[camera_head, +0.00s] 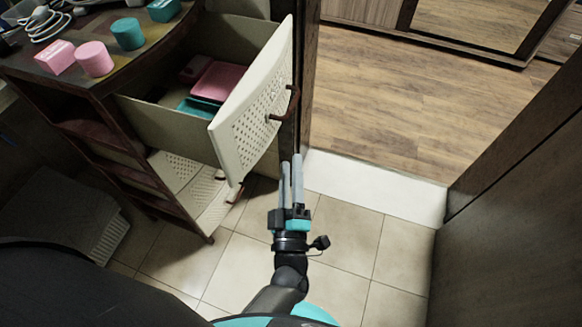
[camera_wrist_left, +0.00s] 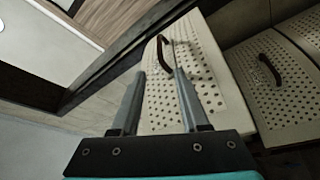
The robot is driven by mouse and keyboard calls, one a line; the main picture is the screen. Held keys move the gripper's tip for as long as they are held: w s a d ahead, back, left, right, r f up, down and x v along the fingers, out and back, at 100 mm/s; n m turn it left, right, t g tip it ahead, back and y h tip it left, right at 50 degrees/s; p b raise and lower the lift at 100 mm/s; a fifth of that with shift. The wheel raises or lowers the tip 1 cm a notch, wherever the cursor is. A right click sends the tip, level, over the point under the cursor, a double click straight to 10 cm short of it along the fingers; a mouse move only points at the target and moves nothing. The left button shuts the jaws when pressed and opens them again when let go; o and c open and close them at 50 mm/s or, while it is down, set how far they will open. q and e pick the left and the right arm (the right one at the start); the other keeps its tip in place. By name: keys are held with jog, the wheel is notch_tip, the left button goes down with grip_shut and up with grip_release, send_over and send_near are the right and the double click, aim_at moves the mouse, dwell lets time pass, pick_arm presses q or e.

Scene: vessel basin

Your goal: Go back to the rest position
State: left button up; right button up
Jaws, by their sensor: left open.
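My left gripper (camera_head: 291,182) stands in front of the open top drawer (camera_head: 233,140), just below and right of its pale perforated front. Its fingers point up in the head view and hold nothing. In the left wrist view the two fingers (camera_wrist_left: 154,85) are spread apart, with the perforated front (camera_wrist_left: 193,85) beyond them. The drawer's dark curved handle (camera_head: 284,104) is clear of the fingers; it also shows in the left wrist view (camera_wrist_left: 163,52). Pink and teal items (camera_head: 217,82) lie inside the drawer. My right gripper is not in view.
The dark cabinet (camera_head: 100,85) carries pink and teal containers (camera_head: 94,58) on top. Lower perforated drawer fronts show below. A door frame and a dark panel (camera_head: 520,200) stand right. Tiled floor (camera_head: 340,240) is clear around my left arm, with wooden floor beyond the doorway.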

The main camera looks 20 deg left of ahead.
pick_arm(q)
jog(key=s+f+m+g+h, duration=0.4)
jog(key=f+m, duration=0.2)
jog(key=f, duration=0.6)
jog(key=s+f+m+g+h, duration=0.35)
jog(key=f+m, duration=0.25)
jog(key=f, duration=0.7)
jog(key=s+a+f+m+g+y, duration=0.1)
jog(key=s+a+f+m+g, duration=0.1)
jog(key=s+a+f+g, duration=0.3)
jog(key=s+a+f+m+g+y, duration=0.2)
jog(key=s+a+f+g, duration=0.3)
jog(key=s, duration=0.9)
jog(key=a+f+m, duration=0.1)
jog(key=a+f, duration=0.1)
jog(key=a, duration=0.1)
jog(key=shift+a+f, duration=0.25)
jog(key=shift+f, duration=0.1)
jog(key=shift+s, duration=0.1)
